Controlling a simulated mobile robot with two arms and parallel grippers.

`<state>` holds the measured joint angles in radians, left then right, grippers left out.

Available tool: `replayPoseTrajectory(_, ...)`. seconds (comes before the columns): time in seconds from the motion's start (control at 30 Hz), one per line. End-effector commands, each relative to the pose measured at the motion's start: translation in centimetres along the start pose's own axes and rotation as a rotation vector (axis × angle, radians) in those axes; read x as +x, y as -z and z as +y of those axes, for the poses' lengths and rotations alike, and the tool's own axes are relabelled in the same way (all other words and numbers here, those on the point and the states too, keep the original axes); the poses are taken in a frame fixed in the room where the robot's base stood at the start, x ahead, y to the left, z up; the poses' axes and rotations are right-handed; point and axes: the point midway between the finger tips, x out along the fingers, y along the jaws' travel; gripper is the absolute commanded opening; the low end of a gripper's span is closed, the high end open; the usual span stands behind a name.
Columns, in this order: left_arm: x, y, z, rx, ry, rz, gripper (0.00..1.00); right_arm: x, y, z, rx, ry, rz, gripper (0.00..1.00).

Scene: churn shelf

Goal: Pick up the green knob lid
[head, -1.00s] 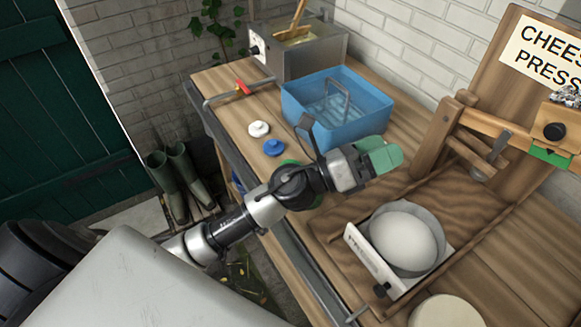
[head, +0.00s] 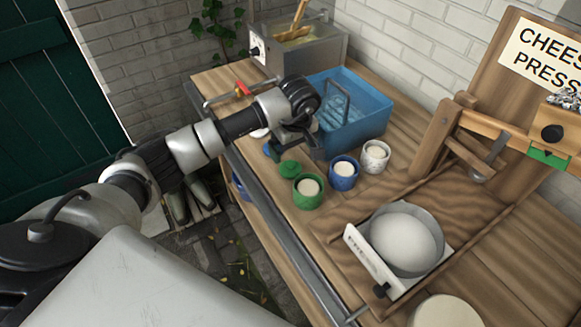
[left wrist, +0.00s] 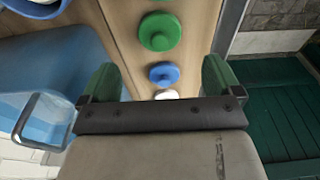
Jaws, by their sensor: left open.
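The green knob lid (head: 291,168) lies on the wooden bench beside the green pot (head: 308,192). In the left wrist view the green lid (left wrist: 159,31) lies ahead of my fingertips, near the top middle. My left gripper (head: 294,147) is open and empty, pointing down above the row of lids, just behind the green one. In the left wrist view my left gripper's green fingers (left wrist: 160,78) stand wide apart, with the blue lid (left wrist: 163,74) showing between them. The white lid (left wrist: 167,95) is partly hidden by the gripper. My right gripper is not in view.
A blue pot (head: 344,174) and a white pot (head: 376,156) stand right of the green pot. A blue tub (head: 362,117) is close behind my gripper. A cheese mould (head: 404,240) sits in the press tray. The bench's front edge (head: 262,211) is near the lids.

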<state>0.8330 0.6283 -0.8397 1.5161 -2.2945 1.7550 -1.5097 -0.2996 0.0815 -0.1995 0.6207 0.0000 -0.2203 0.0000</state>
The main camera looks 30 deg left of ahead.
Motion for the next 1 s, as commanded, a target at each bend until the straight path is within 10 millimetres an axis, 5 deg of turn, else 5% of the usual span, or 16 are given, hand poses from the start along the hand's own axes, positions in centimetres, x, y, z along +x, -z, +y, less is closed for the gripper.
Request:
replayPoseTrajectory(0.6,7.2,0.1,0.0,-0.002,-0.002,-0.006,0.93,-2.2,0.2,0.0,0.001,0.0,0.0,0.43)
replayPoseTrajectory(0.87,7.7,0.1,0.0,0.0,-0.005,-0.004,0.93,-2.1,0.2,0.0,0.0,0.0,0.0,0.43)
replayPoseTrajectory(1.0,7.7,0.1,0.0,0.0,-0.005,-0.004,0.76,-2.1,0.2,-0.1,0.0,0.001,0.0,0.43)
